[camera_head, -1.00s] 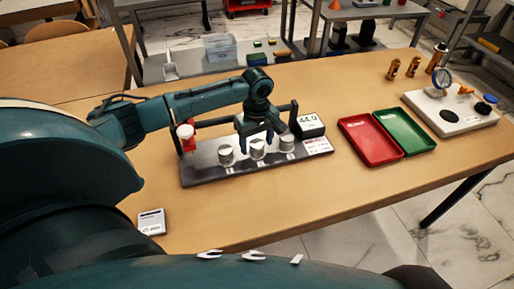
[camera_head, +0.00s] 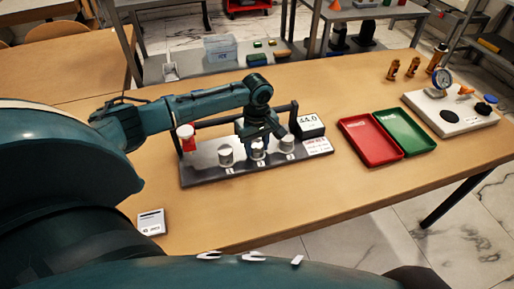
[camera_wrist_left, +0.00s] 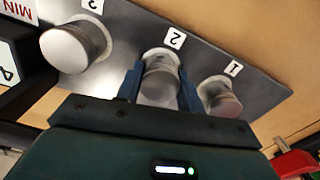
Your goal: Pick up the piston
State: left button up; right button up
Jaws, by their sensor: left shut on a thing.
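Three silver pistons stand in a row on the dark gauge rig (camera_head: 204,171), at labels 1, 2 and 3. My left gripper (camera_head: 258,150) points down at the middle piston (camera_wrist_left: 160,82), by label 2, and its blue fingers are shut on both sides of it. That piston still sits at its place on the rig. The piston by label 1 (camera_head: 226,156) and the piston by label 3 (camera_head: 287,143) stand free on either side; they also show in the left wrist view. My right gripper is not in view.
A display reading 44.0 (camera_head: 311,122) stands at the rig's right end, and a red and white part (camera_head: 186,136) at its left. A red tray (camera_head: 369,142) and a green tray (camera_head: 405,132) lie to the right. A small card device (camera_head: 151,222) lies in front.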

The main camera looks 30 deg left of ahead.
aim_at(258, 143)
pick_arm(q)
notch_tip(258, 143, up, 10)
jog(key=shift+p, duration=0.4)
jog(key=shift+w, duration=0.1)
